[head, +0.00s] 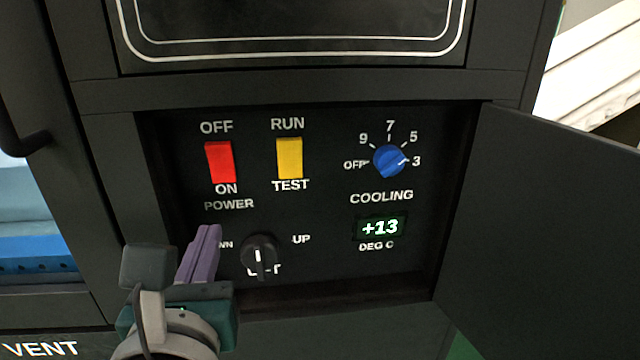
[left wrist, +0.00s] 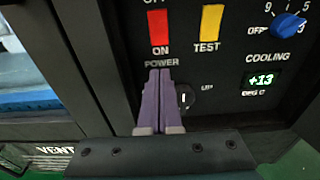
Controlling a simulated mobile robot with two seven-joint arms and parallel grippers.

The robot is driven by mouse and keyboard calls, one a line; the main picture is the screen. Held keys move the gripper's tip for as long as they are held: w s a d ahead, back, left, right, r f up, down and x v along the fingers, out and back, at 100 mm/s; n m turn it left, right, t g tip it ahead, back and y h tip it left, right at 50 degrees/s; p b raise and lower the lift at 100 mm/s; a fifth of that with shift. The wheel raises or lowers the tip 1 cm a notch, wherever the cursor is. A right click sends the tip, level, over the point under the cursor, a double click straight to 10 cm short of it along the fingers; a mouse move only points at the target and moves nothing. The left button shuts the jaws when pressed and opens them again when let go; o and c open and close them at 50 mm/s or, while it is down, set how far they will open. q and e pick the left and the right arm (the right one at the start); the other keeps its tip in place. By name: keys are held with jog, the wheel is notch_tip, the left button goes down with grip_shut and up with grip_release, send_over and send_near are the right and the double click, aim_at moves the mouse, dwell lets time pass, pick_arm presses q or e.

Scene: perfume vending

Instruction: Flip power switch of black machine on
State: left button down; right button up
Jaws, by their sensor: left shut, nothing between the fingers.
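The black machine has a recessed control panel (head: 320,190). The red power switch (head: 220,162) sits at its upper left, with OFF printed above, ON below and POWER under that. Which way the switch is tipped is hard to tell. It also shows in the left wrist view (left wrist: 158,28). My left gripper (head: 208,232) is shut and empty, its purple fingers together. In the head view its tips are just below the POWER label; in the left wrist view the tips (left wrist: 160,72) lie below the switch, apart from it. My right gripper is not in view.
A yellow RUN/TEST switch (head: 289,158) is right of the red one. A blue cooling knob (head: 389,161), a display (head: 381,227) reading +13 and a black knob (head: 259,254) share the panel. An open door (head: 545,230) stands at the right.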

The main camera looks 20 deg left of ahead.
pick_arm(q)
jog(key=v, duration=0.4)
jog(key=shift+f+p, duration=0.3)
jog(key=shift+f, duration=0.1)
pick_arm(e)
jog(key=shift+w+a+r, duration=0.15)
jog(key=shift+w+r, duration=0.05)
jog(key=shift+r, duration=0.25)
